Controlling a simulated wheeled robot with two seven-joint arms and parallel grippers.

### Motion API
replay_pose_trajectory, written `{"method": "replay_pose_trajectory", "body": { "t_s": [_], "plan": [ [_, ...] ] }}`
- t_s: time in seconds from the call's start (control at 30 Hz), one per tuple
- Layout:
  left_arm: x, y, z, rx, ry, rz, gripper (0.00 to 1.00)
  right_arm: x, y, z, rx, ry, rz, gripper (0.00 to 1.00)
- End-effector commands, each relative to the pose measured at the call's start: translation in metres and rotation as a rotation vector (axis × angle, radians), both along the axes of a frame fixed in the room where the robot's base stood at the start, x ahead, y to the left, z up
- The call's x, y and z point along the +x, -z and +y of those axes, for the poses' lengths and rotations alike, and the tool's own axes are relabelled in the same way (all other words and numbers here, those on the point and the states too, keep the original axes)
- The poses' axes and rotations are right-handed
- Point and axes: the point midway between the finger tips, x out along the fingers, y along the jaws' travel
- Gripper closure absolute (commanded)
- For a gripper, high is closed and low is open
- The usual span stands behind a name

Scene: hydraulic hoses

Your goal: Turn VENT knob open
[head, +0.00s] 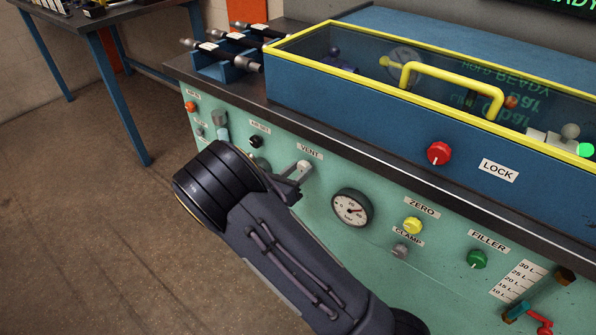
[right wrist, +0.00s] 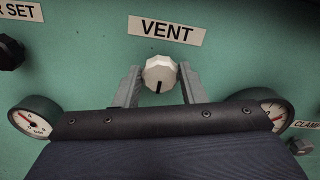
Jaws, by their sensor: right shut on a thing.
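The VENT knob (right wrist: 159,73) is a pale, faceted knob with a dark pointer line, below the VENT label (right wrist: 167,31) on the green panel. In the right wrist view its pointer line points down. My right gripper (right wrist: 159,80) has one finger on each side of the knob and is shut on it. In the head view the right gripper (head: 295,179) is at the knob (head: 304,167), which is partly hidden by the fingers. My left gripper is not in view.
A gauge (head: 352,207) sits right of the VENT knob and a black knob (head: 256,141) sits to its left. Yellow ZERO (head: 413,225) and grey CLAMP (head: 400,250) knobs are further right. Above, a worktop ledge (head: 400,190) juts out under the yellow-framed case (head: 440,139).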

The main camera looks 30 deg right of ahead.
Motion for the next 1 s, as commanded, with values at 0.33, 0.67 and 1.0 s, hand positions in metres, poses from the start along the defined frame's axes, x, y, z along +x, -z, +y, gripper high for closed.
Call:
{"method": "replay_pose_trajectory", "body": {
  "t_s": [0.33, 0.67, 1.0],
  "plan": [
    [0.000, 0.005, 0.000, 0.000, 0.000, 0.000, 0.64, -0.001, 0.001, 0.000, 0.042, 0.000, -0.096, 0.86],
    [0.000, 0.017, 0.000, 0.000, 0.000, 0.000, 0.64, -0.002, 0.003, 0.000, 0.148, 0.000, -0.352, 0.86],
    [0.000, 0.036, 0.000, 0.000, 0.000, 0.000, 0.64, -0.003, 0.005, -0.001, 0.274, 0.000, -0.651, 0.86]
  ]
}}
